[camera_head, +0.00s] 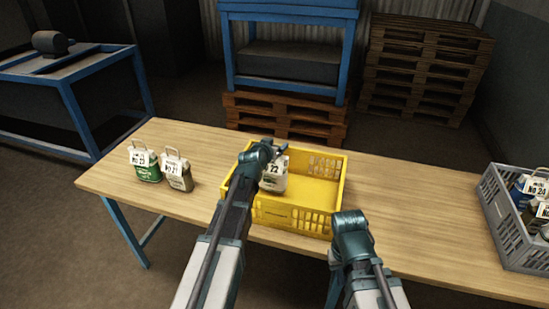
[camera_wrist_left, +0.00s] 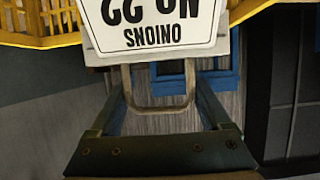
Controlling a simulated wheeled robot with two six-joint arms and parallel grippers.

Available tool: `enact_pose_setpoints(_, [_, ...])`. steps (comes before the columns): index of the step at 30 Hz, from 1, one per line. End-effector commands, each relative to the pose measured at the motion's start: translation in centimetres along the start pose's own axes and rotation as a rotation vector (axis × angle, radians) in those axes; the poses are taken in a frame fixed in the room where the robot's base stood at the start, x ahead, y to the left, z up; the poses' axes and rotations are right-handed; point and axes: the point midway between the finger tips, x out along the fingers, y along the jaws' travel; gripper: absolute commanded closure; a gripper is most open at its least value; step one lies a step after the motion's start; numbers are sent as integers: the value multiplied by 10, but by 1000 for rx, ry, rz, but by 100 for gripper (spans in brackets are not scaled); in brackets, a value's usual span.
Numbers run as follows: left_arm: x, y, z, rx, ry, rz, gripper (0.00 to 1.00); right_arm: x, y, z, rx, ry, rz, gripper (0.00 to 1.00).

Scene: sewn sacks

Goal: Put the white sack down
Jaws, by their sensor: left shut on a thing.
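The white sack (camera_head: 273,182) has a tag reading No 22, and its onions label (camera_wrist_left: 158,22) shows large in the left wrist view. My left gripper (camera_head: 281,152) is shut on the sack's handle (camera_wrist_left: 160,108). The sack hangs upright at the left part of the yellow crate (camera_head: 291,217); I cannot tell whether its base touches the crate floor. My left arm hides part of the sack and the crate's left wall. My right arm's wrist (camera_head: 351,228) is at the table's front edge, and its fingers are hidden.
A green sack (camera_head: 147,172) and an olive-brown sack (camera_head: 180,177) stand on the table's left part. A grey crate (camera_head: 515,225) with several sacks stands at the right end. The crate's right half is empty. Table (camera_head: 420,205) between the crates is clear.

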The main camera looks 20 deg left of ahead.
Motion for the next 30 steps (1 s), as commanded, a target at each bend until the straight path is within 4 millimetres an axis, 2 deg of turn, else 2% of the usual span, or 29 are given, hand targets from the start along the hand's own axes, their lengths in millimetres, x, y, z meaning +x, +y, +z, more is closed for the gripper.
enact_pose_setpoints(12, [15,0,35,0,2,-1,100,38,-4,-2,0,0,0,100])
enact_pose_setpoints(25, [16,0,38,0,2,0,100,41,-4,-2,0,0,0,100])
enact_pose_setpoints(26, [15,0,36,0,0,0,13,39,-4,-2,0,0,0,100])
enact_pose_setpoints(28, [15,0,36,0,0,0,1,39,-4,-2,0,0,0,100])
enact_pose_setpoints(30, [15,0,36,0,0,0,0,39,-4,-2,0,0,0,100])
